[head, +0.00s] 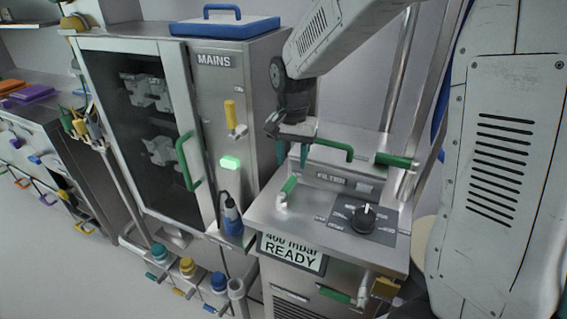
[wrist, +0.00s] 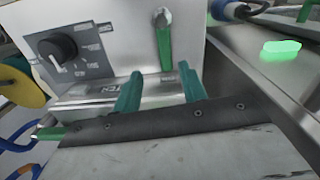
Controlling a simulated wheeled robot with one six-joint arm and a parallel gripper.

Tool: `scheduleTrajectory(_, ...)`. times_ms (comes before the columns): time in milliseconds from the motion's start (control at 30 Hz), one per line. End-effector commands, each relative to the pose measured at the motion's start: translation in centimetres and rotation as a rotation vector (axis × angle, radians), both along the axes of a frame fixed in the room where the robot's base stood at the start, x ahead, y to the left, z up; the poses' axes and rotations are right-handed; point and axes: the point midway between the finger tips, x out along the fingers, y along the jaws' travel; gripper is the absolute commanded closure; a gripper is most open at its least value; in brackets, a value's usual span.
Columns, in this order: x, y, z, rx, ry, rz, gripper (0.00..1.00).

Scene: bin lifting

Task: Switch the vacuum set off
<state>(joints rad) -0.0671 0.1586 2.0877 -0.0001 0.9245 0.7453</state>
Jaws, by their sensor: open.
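The vacuum set is a steel cabinet (head: 262,212) with a display (head: 292,253) reading "400 mbar READY". Its top carries a black rotary knob (head: 363,218) on a dark dial plate, and a short green lever (head: 289,186). Behind them is a "FILTER" label (head: 331,180). In the wrist view the knob (wrist: 57,48) is at upper left, and the green lever (wrist: 165,48) lies beyond my fingertips. My gripper (head: 292,156) is open and empty above the back left of the top. Its two green fingers (wrist: 160,78) show apart in the wrist view. The dial markings are too small to read.
A "MAINS" cabinet (head: 254,84) with a yellow handle and a lit green button (head: 230,163) stands to the left. A green handle (head: 330,146) is close to my gripper. A blue plug (head: 233,217) stands at the left. My arm covers the right side.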

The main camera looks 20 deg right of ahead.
Motion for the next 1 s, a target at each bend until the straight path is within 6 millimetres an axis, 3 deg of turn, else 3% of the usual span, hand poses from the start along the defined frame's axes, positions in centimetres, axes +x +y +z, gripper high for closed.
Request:
scheduleTrajectory(267,0.6,-0.7,-0.4,0.0,-0.028,-0.109,0.58)
scheduleTrajectory(700,0.6,-0.9,-6.6,0.0,-0.028,-0.11,0.58)
scheduleTrajectory(1000,0.6,-0.7,-7.6,0.0,-0.03,-0.108,0.58)
